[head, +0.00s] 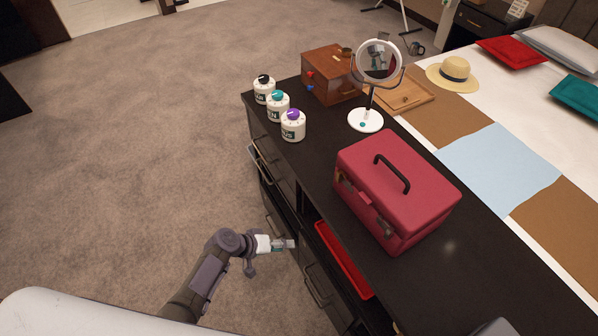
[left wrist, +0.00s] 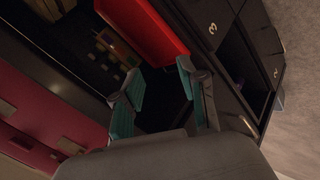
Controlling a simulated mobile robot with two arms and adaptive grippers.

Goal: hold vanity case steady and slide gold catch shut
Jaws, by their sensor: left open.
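The red vanity case (head: 400,185) stands upright on the dark dresser top, its lid down and its black handle on top. The case also shows in the left wrist view (left wrist: 45,110) at the left edge. My left gripper (head: 290,244) is open and empty in front of the dresser, lower than the top and apart from the case. Its teal-padded fingers (left wrist: 160,90) show in the left wrist view. My right gripper is not in view.
The dark dresser (head: 300,165) has drawer handles facing my left arm and an open bay with a red tray (head: 343,260). Three white bottles (head: 278,105), a wooden box (head: 330,75) and a round mirror (head: 379,62) stand beyond the case. A bed lies to the right.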

